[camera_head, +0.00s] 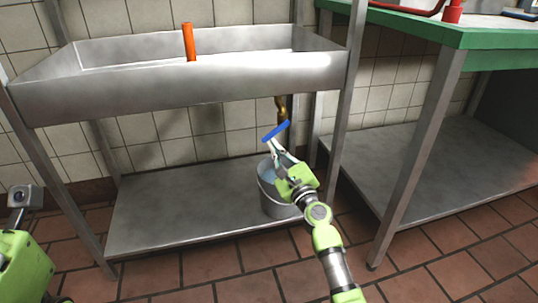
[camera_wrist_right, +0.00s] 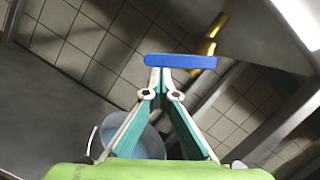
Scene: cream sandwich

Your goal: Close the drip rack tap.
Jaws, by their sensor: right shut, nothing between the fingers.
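The tap's blue lever handle (camera_head: 276,131) sits below the metal sink's underside, by a brass pipe (camera_head: 281,108). In the right wrist view the blue handle (camera_wrist_right: 180,62) lies crosswise just beyond my fingertips, with the brass pipe (camera_wrist_right: 208,42) behind it. My right gripper (camera_head: 269,142) is shut with nothing between its fingers. Its tips (camera_wrist_right: 160,74) are at or very near the handle's left part; I cannot tell whether they touch. Of my left arm only a green part shows at the lower left; its fingers are not visible.
A grey bucket (camera_head: 268,190) with water stands below the tap on the metal lower shelf (camera_head: 165,215). The sink (camera_head: 180,95) holds an upright orange tube (camera_head: 189,42). Metal legs stand to the right, then a green-edged table (camera_head: 480,38). The shelf left of the bucket is clear.

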